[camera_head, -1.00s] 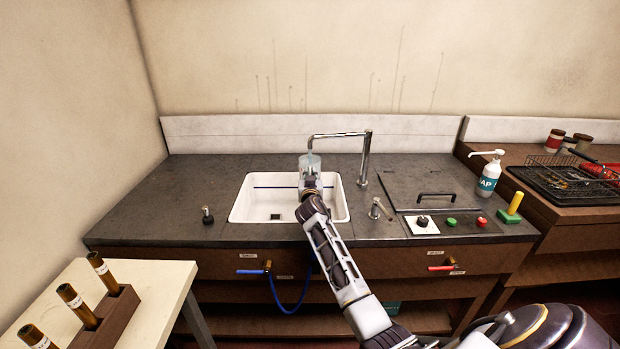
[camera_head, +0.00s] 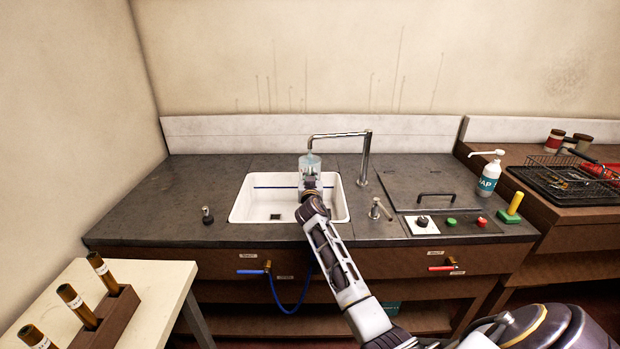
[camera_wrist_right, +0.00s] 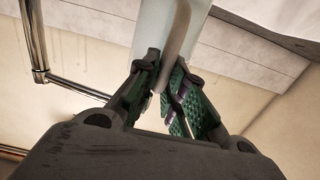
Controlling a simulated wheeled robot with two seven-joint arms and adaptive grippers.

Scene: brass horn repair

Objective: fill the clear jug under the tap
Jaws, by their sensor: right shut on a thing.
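The clear jug (camera_head: 309,161) is under the spout of the chrome tap (camera_head: 365,158), above the white sink (camera_head: 262,205). It looks upright, and its lower part is hidden behind my gripper. My right gripper (camera_head: 309,183) is shut on the jug from the front. In the right wrist view the green-padded fingers (camera_wrist_right: 172,95) close on a pale strip of the jug (camera_wrist_right: 180,30), likely its handle. The jug looks bluer inside, but I cannot make out a water level. My left gripper is not in view.
A lever (camera_head: 376,208) stands right of the sink and a black knob (camera_head: 207,215) left of it. A soap bottle (camera_head: 488,178) and a control panel (camera_head: 450,224) are at the right.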

